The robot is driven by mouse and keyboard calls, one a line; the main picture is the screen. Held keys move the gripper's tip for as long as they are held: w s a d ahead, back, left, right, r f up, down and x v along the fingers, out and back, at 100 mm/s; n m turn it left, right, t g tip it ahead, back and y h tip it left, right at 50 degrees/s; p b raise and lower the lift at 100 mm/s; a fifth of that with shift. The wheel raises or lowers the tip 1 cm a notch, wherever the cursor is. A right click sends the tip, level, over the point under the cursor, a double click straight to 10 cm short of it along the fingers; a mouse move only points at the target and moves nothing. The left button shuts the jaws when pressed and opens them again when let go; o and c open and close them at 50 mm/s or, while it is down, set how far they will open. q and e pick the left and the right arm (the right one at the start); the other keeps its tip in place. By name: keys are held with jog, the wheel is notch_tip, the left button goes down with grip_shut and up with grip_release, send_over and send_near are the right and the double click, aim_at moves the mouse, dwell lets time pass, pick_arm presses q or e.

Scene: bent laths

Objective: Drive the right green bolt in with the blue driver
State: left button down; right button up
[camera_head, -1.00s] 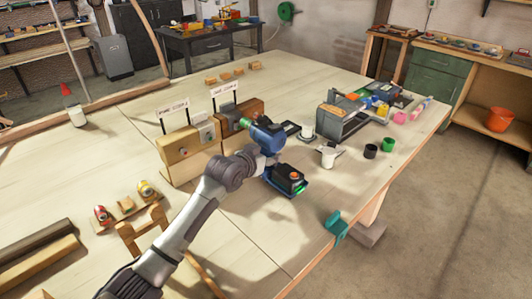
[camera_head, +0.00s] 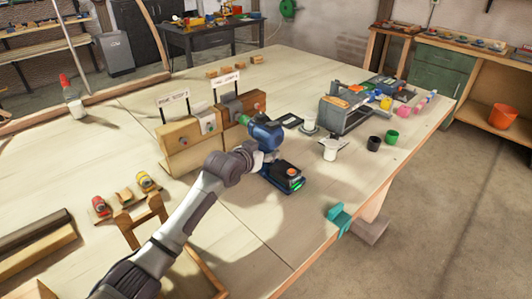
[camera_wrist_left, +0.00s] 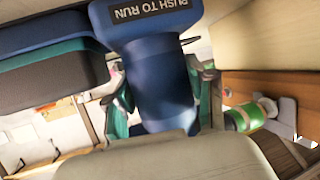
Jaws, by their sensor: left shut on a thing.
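My left gripper (camera_wrist_left: 165,85) is shut around the grip of the blue driver (camera_head: 266,134), whose dark body also fills the top of the left wrist view (camera_wrist_left: 162,75). The driver's battery foot (camera_head: 284,177) hangs low over the table. A green cylinder (camera_head: 245,121) lies between the driver's front and the metal plate (camera_head: 232,108) on the right wooden block (camera_head: 256,103). It also shows in the left wrist view (camera_wrist_left: 250,115); whether it is the green bolt or the driver's nose, I cannot tell. The tip's contact is hidden. My right gripper is not in view.
The left wooden block (camera_head: 183,139) with a sign stands beside the right one. A grey toolbox (camera_head: 345,113), white cup (camera_head: 330,149) and dark and green cups (camera_head: 392,137) stand right. A teal clamp (camera_head: 339,218) sits at the table edge. The table's centre front is clear.

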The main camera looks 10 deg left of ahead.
pick_arm(q)
jog(key=shift+r+p, duration=0.3)
jog(key=shift+p, duration=0.1)
